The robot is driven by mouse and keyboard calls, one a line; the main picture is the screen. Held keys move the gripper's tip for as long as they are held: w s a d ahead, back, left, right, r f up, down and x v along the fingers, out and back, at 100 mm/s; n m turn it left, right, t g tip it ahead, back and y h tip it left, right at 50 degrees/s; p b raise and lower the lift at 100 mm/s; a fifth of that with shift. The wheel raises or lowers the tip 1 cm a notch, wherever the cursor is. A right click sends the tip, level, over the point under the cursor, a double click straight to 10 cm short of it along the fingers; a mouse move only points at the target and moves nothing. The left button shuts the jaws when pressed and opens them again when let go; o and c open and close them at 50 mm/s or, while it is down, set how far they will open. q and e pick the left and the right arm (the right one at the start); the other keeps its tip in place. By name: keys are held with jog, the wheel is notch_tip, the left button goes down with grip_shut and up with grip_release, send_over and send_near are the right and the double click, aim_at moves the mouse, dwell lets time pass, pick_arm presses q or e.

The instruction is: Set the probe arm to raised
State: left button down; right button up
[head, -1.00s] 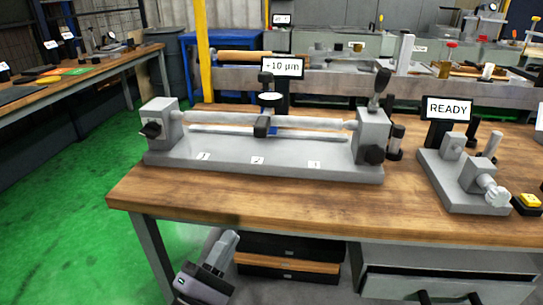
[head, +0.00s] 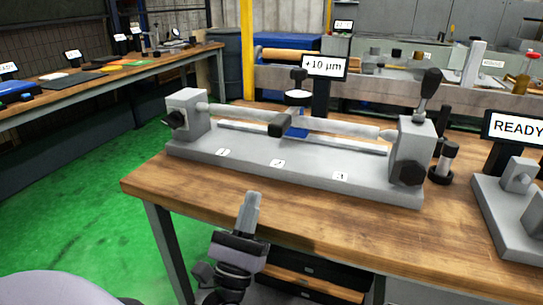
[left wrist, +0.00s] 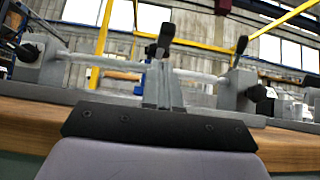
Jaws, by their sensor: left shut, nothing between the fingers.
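The bench fixture (head: 290,170) is a long grey base with end stocks holding a pale horizontal bar (head: 345,127). A black block, seemingly the probe arm (head: 280,125), lies against the middle of the bar above a blue foot (head: 297,126). A dark post with a round white dial (head: 299,96) stands behind it. My left gripper (head: 252,197) is shut and empty, in front of the table's front edge and apart from the fixture. In the left wrist view its fingers (left wrist: 162,88) point at the fixture and partly hide its middle. My right gripper is not seen.
A display (head: 324,66) reading +10 µm stands behind the fixture. A black-knobbed lever (head: 429,85) tops the right stock. A READY sign (head: 518,126) and a second grey device (head: 510,205) are at the right. The wooden tabletop (head: 225,200) is clear in front.

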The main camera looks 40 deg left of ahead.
pick_arm(q)
jog(key=shift+r, duration=0.1)
jog(key=p+x, duration=0.2)
jog(key=x, duration=0.8)
dwell(0.3)
